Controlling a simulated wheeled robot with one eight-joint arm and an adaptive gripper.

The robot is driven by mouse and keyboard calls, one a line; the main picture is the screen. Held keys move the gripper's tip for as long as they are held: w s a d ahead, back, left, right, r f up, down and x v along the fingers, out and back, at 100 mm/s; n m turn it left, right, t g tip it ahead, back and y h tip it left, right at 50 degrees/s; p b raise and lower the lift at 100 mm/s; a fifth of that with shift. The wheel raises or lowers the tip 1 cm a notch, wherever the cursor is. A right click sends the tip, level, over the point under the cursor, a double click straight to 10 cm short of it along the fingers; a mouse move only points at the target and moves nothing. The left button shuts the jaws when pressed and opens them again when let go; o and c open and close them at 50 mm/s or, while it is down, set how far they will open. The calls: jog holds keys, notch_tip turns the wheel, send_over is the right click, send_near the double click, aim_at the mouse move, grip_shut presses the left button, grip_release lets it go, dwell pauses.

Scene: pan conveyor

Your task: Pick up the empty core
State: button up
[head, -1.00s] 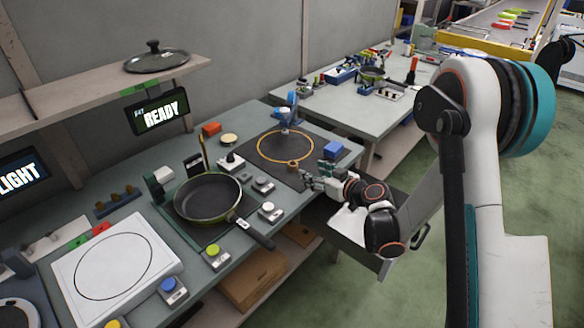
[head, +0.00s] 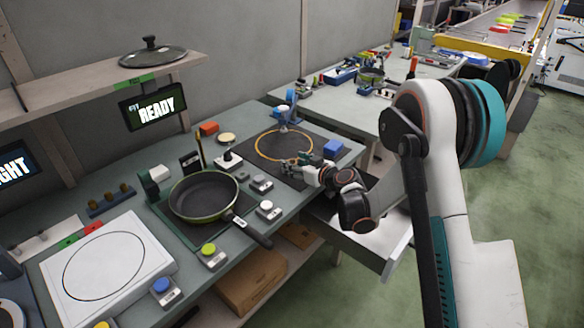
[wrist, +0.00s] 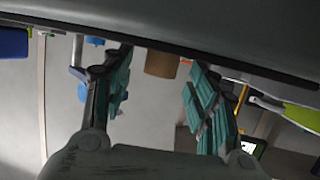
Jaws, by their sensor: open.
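The empty core is a short brown cylinder (wrist: 161,64). In the wrist view it rests on a dark surface and shows between the tips of my gripper's teal fingers (wrist: 157,84). The picture there looks upside down, with the surface at the top. The fingers are apart, with a gap on each side of the core. In the head view my gripper (head: 290,165) is low over the front of the black mat (head: 262,167), near the yellow ring. The core cannot be told apart from the fingers in that view.
A blue block (head: 333,148) sits right of my gripper. A blue stand (head: 287,112) is behind it. A frying pan (head: 205,195) and several buttons lie to the left. An open drawer (head: 375,240) juts out below the bench edge.

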jog(key=c, duration=0.8)
jog(key=shift+r, duration=0.1)
